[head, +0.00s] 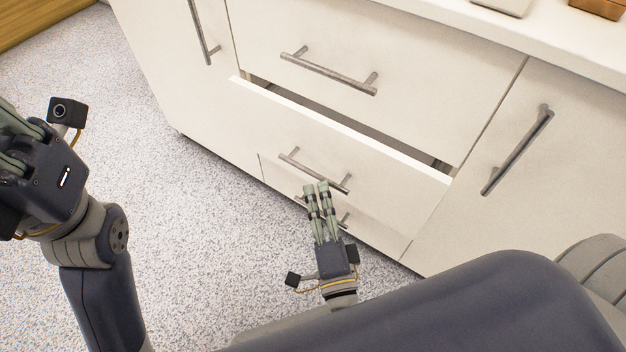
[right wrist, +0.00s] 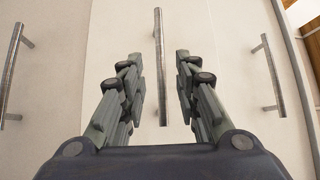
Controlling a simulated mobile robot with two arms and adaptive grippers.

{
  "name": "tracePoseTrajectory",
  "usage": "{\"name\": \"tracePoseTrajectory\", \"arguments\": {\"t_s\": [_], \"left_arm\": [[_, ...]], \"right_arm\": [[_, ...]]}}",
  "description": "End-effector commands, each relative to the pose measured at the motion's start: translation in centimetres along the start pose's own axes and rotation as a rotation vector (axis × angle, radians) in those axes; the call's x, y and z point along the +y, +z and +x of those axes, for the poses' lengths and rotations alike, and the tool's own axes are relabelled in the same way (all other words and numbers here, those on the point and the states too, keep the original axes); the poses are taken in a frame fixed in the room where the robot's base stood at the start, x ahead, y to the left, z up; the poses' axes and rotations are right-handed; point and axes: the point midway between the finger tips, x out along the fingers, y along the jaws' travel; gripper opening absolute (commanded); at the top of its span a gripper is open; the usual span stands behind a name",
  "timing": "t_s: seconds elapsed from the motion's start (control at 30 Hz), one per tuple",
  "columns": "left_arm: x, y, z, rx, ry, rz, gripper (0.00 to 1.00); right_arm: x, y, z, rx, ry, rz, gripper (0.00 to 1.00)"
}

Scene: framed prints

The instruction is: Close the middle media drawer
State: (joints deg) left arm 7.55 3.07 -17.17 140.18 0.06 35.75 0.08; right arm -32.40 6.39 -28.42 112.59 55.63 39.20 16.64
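The middle media drawer (head: 330,135) is a white drawer front in a white cabinet. It stands partly pulled out, with a dark gap behind its top edge. Its grey bar handle (head: 312,172) is in front of my right gripper (head: 317,187). In the right wrist view my right gripper (right wrist: 160,62) is open, its fingers on either side of a bar handle (right wrist: 160,75), with gaps to it; I cannot tell how far the tips are from the drawer front. My left gripper (head: 14,140) is at the left edge, its fingertips cut off.
The upper drawer (head: 390,50) looks shut. A lower handle (head: 343,222) is partly behind my right gripper. A cabinet door (head: 520,150) is on the right. A wooden object (head: 598,7) lies on the countertop (head: 480,20). The speckled floor (head: 170,220) at left is clear.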

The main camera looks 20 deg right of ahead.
Motion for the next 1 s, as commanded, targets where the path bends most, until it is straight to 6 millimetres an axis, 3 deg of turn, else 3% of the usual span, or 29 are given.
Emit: {"name": "tracePoseTrajectory", "arguments": {"t_s": [0.23,0.63,0.67,0.8,1.0], "left_arm": [[0.2,-0.3,0.3,0.025,0.01,0.004,0.0],[0.2,-0.5,0.7,0.035,0.014,0.006,0.0],[0.2,-0.5,0.7,0.035,0.014,0.006,0.0],[0.2,-0.5,0.7,0.035,0.014,0.006,0.0],[0.2,-0.5,0.7,0.035,0.014,0.006,0.0]], "right_arm": [[0.0,0.0,3.7,0.001,-0.002,0.0,0.3],[-0.1,0.0,4.6,-0.001,-0.001,-0.001,0.3],[-0.1,0.0,4.6,-0.001,-0.001,-0.001,0.28],[-0.1,0.0,4.6,-0.001,-0.001,-0.001,0.0],[-0.1,0.0,4.7,-0.001,-0.001,-0.002,0.0]]}}
